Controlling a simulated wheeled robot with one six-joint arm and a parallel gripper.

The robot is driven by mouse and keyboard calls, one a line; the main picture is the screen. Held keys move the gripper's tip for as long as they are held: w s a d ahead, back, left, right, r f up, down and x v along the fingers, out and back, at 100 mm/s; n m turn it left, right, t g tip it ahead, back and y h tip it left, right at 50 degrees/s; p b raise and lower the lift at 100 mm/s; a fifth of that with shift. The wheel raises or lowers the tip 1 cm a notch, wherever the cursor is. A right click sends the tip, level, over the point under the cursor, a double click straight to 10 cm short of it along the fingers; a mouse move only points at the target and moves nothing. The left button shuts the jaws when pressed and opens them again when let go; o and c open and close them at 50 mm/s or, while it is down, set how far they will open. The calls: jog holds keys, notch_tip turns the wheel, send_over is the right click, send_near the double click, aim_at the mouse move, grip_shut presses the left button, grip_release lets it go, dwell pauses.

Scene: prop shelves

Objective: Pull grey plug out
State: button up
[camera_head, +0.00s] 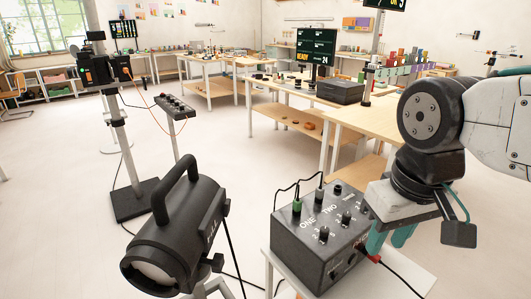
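A black control box (300,252) labelled ONE and TWO stands on a pale stand at the lower middle. Two cabled plugs stand upright in its top: a green plug (297,207) and a dark grey plug (320,194). A red plug or connector (374,258) with a black cable is at the box's right side. My gripper (389,242) hangs at the box's right edge, with its teal fingers pointing down and apart. Its left finger is close to the red connector; contact cannot be told. I see nothing held between the fingers. The grey plug is left of and apart from my gripper.
A black stage lamp (178,238) stands left of the box. Wooden workbenches (285,112) with monitors and a dark case (340,91) fill the back.

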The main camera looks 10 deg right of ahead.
jog(key=shift+o, duration=1.1)
jog(key=w+a+f+m+g+y, duration=0.1)
jog(key=w+a+m+y, duration=0.5)
jog(key=w, duration=0.6)
jog(key=m+t+y, duration=0.3)
jog(key=m+t, duration=0.7)
jog(key=m, duration=1)
send_over(316, 191)
jog(key=s+a, duration=0.5)
jog(key=s, duration=0.2)
notch_tip(316, 191, down, 18)
jog(key=d+f+m+h, duration=0.1)
jog(key=d+f, duration=0.1)
jog(key=f, duration=0.1)
jog(key=w+d+f+m+t+h, duration=0.1)
jog(key=d+f+m, duration=0.1)
jog(key=d+f, duration=0.1)
jog(key=w+d+f+m+t+h, duration=0.1)
jog(key=d+f+m, duration=0.1)
jog(key=d+f, duration=0.1)
jog(key=shift+d+h, duration=0.2)
jog(key=shift+h, duration=0.1)
jog(key=shift+m, duration=0.3)
jog(key=x, duration=0.7)
jog(key=shift+w+f, duration=0.2)
jog(key=shift+w, duration=0.1)
